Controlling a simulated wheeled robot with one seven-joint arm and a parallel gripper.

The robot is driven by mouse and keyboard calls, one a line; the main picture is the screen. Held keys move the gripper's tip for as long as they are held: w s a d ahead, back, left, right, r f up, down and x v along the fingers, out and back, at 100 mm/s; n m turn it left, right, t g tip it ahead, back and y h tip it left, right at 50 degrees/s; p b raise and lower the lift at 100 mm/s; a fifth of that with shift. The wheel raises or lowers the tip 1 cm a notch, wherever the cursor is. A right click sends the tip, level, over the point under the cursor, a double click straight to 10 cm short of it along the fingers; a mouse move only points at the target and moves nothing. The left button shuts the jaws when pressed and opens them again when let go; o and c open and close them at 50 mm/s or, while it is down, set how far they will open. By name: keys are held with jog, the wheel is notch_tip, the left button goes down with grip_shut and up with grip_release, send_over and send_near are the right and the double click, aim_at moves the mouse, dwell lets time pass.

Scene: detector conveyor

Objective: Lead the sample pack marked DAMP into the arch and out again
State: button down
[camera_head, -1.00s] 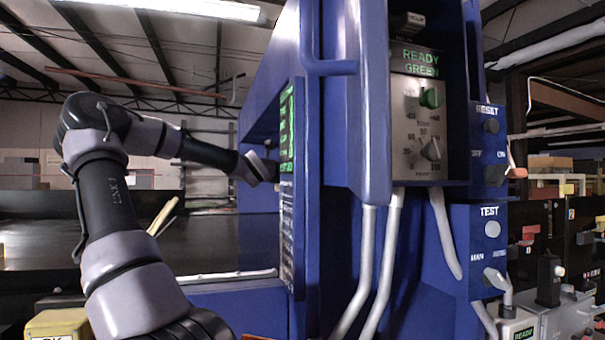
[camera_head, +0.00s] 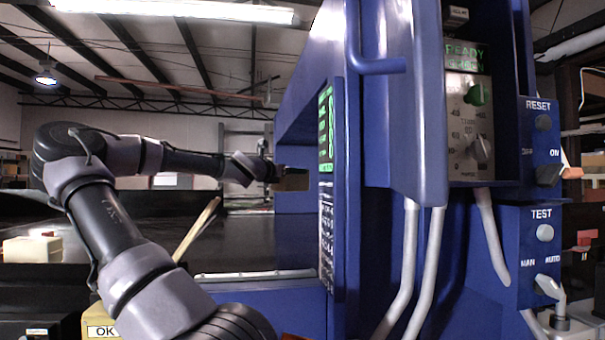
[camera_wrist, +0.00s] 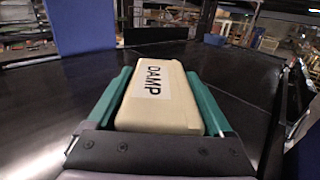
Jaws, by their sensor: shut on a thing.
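The cream pack marked DAMP (camera_wrist: 155,95) lies between the green fingers of my gripper (camera_wrist: 158,80) in the wrist view, its label facing up. My gripper is shut on its sides. In the head view the pack (camera_head: 293,180) shows at the end of my outstretched arm, over the dark belt (camera_head: 120,245) and at the arch's opening. The blue arch (camera_head: 345,160) stands to the right of my arm, with a green-lit display on its near post. How deep the pack is inside the arch is hard to tell.
A control panel reading READY (camera_head: 467,110) and a TEST box (camera_head: 535,245) are on the machine's right. Another cream pack (camera_head: 33,250) sits at the left, and a block marked OK (camera_head: 100,328) at lower left. A thin wooden stick (camera_head: 198,228) leans beside my arm.

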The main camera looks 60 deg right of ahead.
jog(key=w+a, duration=1.3)
dwell(0.8)
